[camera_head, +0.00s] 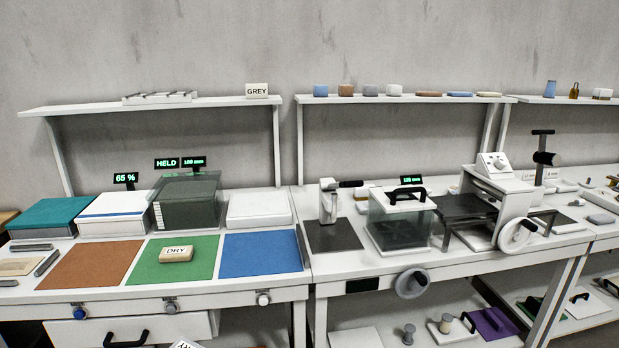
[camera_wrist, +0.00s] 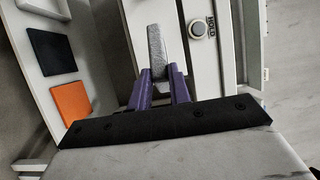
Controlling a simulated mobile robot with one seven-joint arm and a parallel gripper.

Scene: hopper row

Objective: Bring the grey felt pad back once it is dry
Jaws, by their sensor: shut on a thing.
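In the wrist view my gripper (camera_wrist: 160,76) has purple fingers closed on a narrow speckled grey piece (camera_wrist: 156,42), which looks like the grey felt pad seen nearly edge-on. It sticks out past the fingertips, beside a white panel with a knob marked HOLD (camera_wrist: 197,28). My gripper does not show in the head view. There, a tan block marked DRY (camera_head: 176,254) lies on the green mat (camera_head: 200,270). A sign marked GREY (camera_head: 257,89) stands on the left shelf. Green displays read 65 % (camera_head: 125,178), HELD (camera_head: 166,163) and 100 mm.
A brown mat (camera_head: 90,265) and a blue mat (camera_head: 262,255) flank the green one. Behind them stand a teal-topped box (camera_head: 48,214), a dark clear box (camera_head: 186,203) and a white box (camera_head: 258,209). In the wrist view black (camera_wrist: 50,51) and orange (camera_wrist: 73,102) squares lie at left.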

